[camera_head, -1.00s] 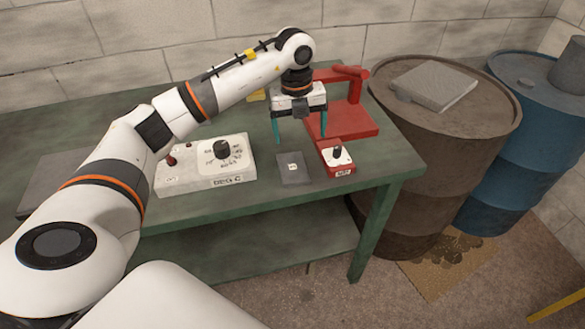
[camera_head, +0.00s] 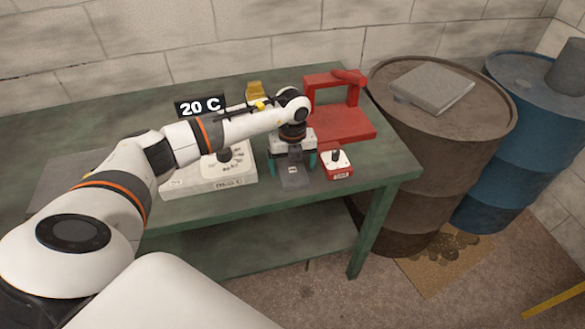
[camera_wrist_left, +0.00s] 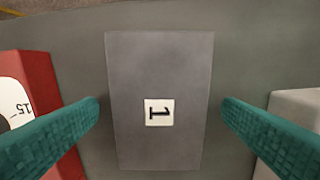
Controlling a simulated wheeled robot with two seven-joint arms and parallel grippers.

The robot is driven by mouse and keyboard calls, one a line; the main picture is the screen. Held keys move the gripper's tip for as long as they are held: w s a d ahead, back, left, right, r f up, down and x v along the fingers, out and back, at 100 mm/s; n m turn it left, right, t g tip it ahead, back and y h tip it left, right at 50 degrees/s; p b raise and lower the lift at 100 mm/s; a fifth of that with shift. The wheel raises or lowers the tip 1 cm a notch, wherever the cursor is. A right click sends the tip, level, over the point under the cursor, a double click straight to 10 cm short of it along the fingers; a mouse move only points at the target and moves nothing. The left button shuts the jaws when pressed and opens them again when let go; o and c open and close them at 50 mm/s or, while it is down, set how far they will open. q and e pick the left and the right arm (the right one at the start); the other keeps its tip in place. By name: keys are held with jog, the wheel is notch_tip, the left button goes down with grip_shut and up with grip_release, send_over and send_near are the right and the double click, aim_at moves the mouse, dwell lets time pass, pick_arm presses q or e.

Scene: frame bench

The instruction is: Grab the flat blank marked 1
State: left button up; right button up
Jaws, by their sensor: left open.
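The flat blank marked 1 is a dark grey rectangular plate (camera_wrist_left: 160,70) with a white label reading 1, lying flat on the green bench. In the head view the blank (camera_head: 294,182) is partly hidden under my left gripper (camera_head: 292,166). The gripper points down over it. In the left wrist view the two teal fingers of the left gripper (camera_wrist_left: 160,125) stand open, one on each side of the blank, with gaps between fingers and plate. My right gripper is not seen.
A red box with a dial (camera_head: 337,164) stands close to the blank's right. A white control box with a black knob (camera_head: 215,180) is at its left. A red stand (camera_head: 345,120) is behind, with a "20 C" display (camera_head: 200,106) at the back left. Barrels (camera_head: 440,150) stand beyond the bench's right end.

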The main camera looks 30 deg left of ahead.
pick_arm(q)
jog(key=shift+f, duration=0.2)
jog(key=c, duration=1.2)
jog(key=shift+o, duration=0.2)
jog(key=shift+r, duration=0.15)
